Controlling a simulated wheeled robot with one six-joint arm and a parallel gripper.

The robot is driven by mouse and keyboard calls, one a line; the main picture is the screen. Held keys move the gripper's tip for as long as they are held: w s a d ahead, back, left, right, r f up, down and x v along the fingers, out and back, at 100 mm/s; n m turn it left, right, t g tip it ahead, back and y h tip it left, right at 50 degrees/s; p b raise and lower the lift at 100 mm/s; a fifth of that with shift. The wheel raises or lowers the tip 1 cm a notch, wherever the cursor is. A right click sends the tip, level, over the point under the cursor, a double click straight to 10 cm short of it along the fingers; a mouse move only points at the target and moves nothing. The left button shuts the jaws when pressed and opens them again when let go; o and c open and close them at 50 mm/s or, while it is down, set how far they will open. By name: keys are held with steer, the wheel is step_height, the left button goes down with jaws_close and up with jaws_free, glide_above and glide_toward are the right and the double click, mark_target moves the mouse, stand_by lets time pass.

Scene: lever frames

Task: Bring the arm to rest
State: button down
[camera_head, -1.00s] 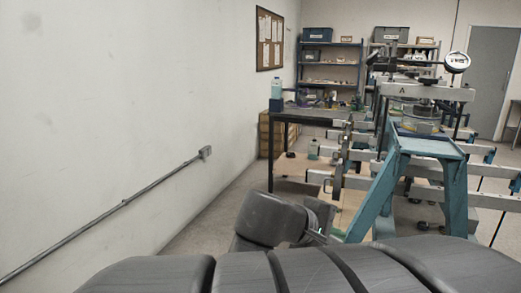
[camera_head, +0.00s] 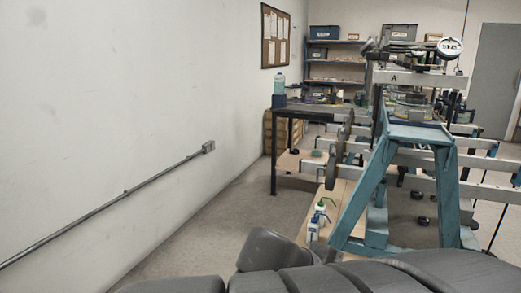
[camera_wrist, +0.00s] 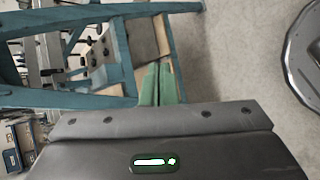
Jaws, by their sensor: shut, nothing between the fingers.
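My gripper (camera_wrist: 159,78) shows in the wrist view as two green fingers side by side, shut with nothing between them. It points toward the blue-green legs of the lever frame (camera_wrist: 60,18) and the pale floor; whether it touches anything I cannot tell. In the head view my dark arm links fill the bottom edge, and the gripper itself is hidden there.
A blue-green lever frame (camera_head: 368,190) marked A stands right of centre, with long metal beams reaching right. Small bottles (camera_head: 316,222) stand on a low board beside it. A dark table (camera_head: 318,112) is behind. Floor (camera_head: 200,230) along the left wall is clear.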

steer(key=shift+m+g+y, duration=0.5)
steer(key=shift+g, duration=0.3)
steer(key=shift+s+a+f+p, duration=0.1)
steer(key=shift+s+f+p, duration=0.1)
steer(key=shift+s+f, duration=0.5)
steer(key=shift+s+a+f+p, duration=0.15)
steer(key=shift+s+f, duration=0.25)
steer(key=shift+s, duration=0.5)
steer(key=shift+s+f+p, duration=0.25)
steer(key=shift+s+f, duration=0.3)
steer(key=shift+s, duration=0.25)
steer(key=shift+r, duration=0.1)
